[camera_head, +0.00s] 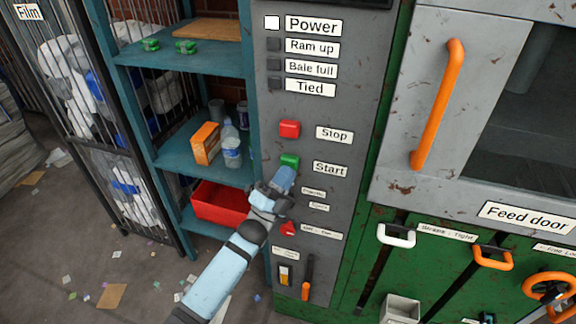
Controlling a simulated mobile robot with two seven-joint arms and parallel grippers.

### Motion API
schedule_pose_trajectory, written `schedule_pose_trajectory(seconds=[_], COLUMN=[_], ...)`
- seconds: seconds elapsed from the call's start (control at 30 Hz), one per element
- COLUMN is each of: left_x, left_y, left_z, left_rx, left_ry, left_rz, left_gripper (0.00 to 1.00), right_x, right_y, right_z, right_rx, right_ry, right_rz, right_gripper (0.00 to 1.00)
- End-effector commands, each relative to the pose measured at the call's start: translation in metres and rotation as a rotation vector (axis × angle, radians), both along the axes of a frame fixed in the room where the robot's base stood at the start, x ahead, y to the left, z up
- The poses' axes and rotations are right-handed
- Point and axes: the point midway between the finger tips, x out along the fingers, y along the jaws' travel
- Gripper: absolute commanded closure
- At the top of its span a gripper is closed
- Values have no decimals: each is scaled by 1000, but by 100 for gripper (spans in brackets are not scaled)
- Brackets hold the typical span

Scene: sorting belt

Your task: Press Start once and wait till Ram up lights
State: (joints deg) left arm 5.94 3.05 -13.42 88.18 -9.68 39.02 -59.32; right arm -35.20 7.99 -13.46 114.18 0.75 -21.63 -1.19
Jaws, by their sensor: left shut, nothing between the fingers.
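The green Start button (290,160) is on the grey control panel (350,100), left of its Start label. My left gripper (284,178) is shut and empty, just below the Start button in the picture; I cannot tell whether it touches the button. The red Stop button (289,129) is above Start. The Ram up lamp (273,45) is dark. The Power lamp (272,22) is lit white. The Bale full lamp (274,65) and the Tied lamp (275,84) are dark. My right gripper is not in view.
A red switch (288,229) and an orange lever (307,278) are lower on the panel. The feed door (400,185) with its orange handle (437,105) is at right. A blue shelf (185,137) with a red bin (218,203) stands left.

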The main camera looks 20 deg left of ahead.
Motion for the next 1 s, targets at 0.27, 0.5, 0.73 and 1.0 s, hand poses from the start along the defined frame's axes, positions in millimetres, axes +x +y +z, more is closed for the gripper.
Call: schedule_pose_trajectory(seconds=[0.27,0.5,0.73,1.0], left_x=[4,6,9,11], left_y=[0,0,0,0], left_z=[0,0,0,0], left_rx=[0,0,0,0], left_ry=[0,0,0,0], left_rz=[0,0,0,0], left_gripper=[100,100,100,100], right_x=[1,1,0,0], right_y=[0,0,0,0], right_z=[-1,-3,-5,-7], right_rx=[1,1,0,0], right_ry=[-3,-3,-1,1], right_rz=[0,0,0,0], right_gripper=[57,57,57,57])
